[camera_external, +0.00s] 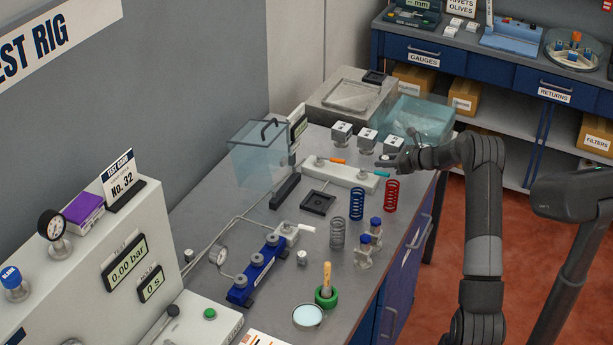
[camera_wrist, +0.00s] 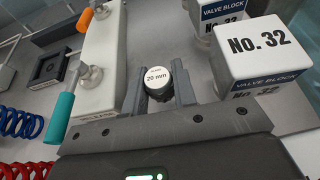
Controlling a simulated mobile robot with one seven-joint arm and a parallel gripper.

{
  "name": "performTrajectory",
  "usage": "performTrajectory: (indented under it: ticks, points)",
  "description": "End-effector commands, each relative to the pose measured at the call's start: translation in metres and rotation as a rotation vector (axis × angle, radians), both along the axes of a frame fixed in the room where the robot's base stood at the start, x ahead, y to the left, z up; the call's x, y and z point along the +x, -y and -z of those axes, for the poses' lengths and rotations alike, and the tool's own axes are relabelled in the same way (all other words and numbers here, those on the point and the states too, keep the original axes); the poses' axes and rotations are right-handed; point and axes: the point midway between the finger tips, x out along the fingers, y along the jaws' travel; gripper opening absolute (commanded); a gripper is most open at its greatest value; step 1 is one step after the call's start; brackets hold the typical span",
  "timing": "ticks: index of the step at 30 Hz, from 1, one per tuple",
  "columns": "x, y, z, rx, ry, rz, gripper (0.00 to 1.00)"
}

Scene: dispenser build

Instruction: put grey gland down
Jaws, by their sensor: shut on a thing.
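The grey gland (camera_wrist: 158,92) is a small dark piece with a white top marked "20 mm". In the wrist view it sits between the two fingers of my gripper (camera_wrist: 158,90), which is shut on it. In the external view my gripper (camera_external: 393,161) is at the far right part of the bench, just in front of the rightmost valve block. The gland is small there and mostly hidden. I cannot tell whether its underside touches the bench.
A white block (camera_external: 345,175) with orange and teal handles lies left of my gripper. Several white valve blocks (camera_external: 341,133) stand behind, one marked "No. 32" (camera_wrist: 262,50). Red (camera_external: 391,195) and blue (camera_external: 356,203) springs stand in front. A clear bin (camera_external: 420,118) is behind.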

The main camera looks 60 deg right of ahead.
Motion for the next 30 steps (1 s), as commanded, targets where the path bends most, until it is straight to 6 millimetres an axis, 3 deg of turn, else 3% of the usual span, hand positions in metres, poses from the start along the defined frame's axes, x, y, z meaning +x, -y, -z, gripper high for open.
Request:
performTrajectory:
  ticks: [3,9,17,20,30]
  points:
    - [0.000,0.000,-0.028,-0.005,0.001,0.000,0.04]
    - [0.000,0.000,-0.062,-0.003,0.001,0.000,0.04]
    - [0.000,0.000,-0.077,-0.002,0.000,-0.001,0.04]
    - [0.000,0.000,-0.092,-0.004,0.002,-0.001,0.04]
    - [0.001,0.000,-0.202,-0.007,0.002,-0.003,0.04]
